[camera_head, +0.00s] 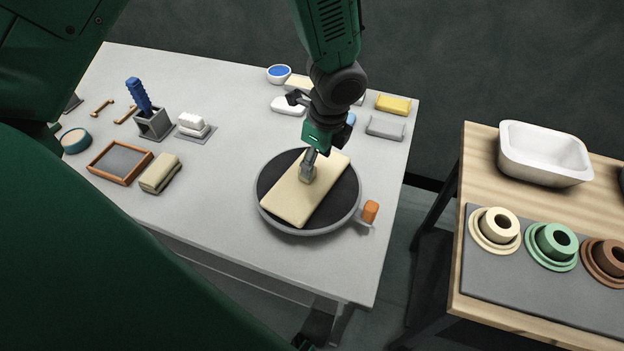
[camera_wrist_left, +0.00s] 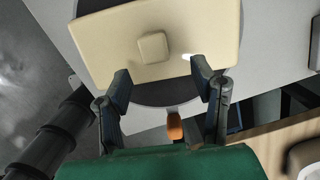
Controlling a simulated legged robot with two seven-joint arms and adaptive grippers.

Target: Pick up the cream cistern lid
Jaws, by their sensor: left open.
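The cream cistern lid (camera_head: 291,203) is a flat rounded slab lying on a dark round turntable (camera_head: 345,200) with a grey rim. In the left wrist view the lid (camera_wrist_left: 105,45) shows a small raised square knob (camera_wrist_left: 153,47) near its middle. My left gripper (camera_head: 308,170) points down over the middle of the lid and hides the knob area in the head view. In the left wrist view my left gripper (camera_wrist_left: 160,72) has its two fingers spread wide, with nothing between them. The knob appears just beyond the fingertips. My right gripper is not in view.
An orange knob (camera_head: 370,211) sticks out at the turntable's right. Sponges, a blue-filled bowl (camera_head: 279,74) and a yellow block (camera_head: 393,104) lie behind. A framed tray (camera_head: 120,161) stands left. A wooden table (camera_head: 477,151) at right holds a white basin (camera_head: 545,154) and coloured ring pieces.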

